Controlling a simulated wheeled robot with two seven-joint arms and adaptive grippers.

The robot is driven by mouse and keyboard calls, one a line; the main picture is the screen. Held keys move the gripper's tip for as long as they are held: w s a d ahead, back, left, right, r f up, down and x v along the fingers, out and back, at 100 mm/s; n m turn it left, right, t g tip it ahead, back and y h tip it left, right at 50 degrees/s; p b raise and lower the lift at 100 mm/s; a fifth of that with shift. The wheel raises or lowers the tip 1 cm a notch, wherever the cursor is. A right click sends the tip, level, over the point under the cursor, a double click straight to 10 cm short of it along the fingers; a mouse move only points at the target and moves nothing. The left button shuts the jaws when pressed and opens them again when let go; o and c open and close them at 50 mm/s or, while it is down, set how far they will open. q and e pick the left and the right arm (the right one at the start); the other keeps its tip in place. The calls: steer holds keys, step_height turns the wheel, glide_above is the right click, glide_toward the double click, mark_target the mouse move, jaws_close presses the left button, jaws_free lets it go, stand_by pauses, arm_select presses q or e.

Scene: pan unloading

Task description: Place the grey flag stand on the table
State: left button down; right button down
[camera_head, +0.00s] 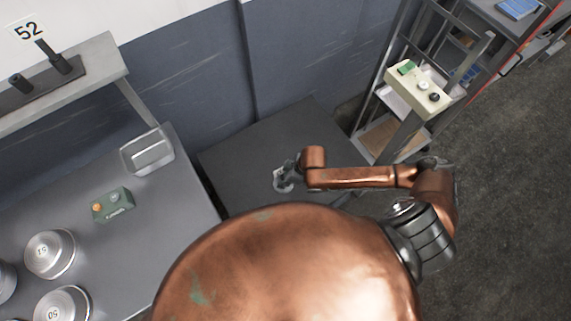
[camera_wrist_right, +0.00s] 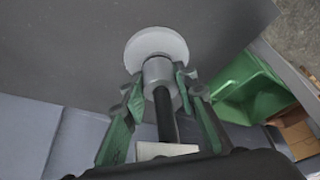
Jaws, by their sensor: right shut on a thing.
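The grey flag stand (camera_wrist_right: 158,72) shows in the right wrist view. It has a round, flat disc, a short cylinder and a black rod running back toward my wrist. My right gripper (camera_wrist_right: 158,88) is shut on it, with green-grey fingers on either side of the cylinder. The disc lies against the dark grey table top (camera_wrist_right: 75,45) in the picture; I cannot tell whether they touch. In the head view my right gripper (camera_head: 283,178) is over the dark table (camera_head: 235,155), and the stand cannot be made out clearly there. My left gripper is not in view.
A rack with a cream control box (camera_head: 418,90) stands right. A green bin (camera_wrist_right: 250,88) shows beside the table. The visible table top is mostly clear.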

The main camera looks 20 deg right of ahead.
steer(key=shift+d+f, duration=0.2)
steer(key=shift+f, duration=0.2)
steer(key=w+d+f+b, duration=0.1)
steer(key=w+d+f, duration=0.1)
steer(key=d+f, duration=0.1)
steer(key=w+d+f+b, duration=0.1)
steer(key=w+d+f, duration=0.2)
steer(key=w+d+f+b, duration=0.1)
steer(key=w+d+f, duration=0.2)
steer(key=d, duration=0.1)
steer(key=shift+b, duration=0.3)
steer(key=shift+w+d+f, duration=0.1)
steer(key=shift+f, duration=0.05)
step_height(320, 180, down, 4)
steer(key=shift+w+d+r+b, duration=0.15)
steer(key=shift+r+b, duration=0.05)
steer(key=shift+b, duration=0.4)
steer(key=shift+r, duration=0.1)
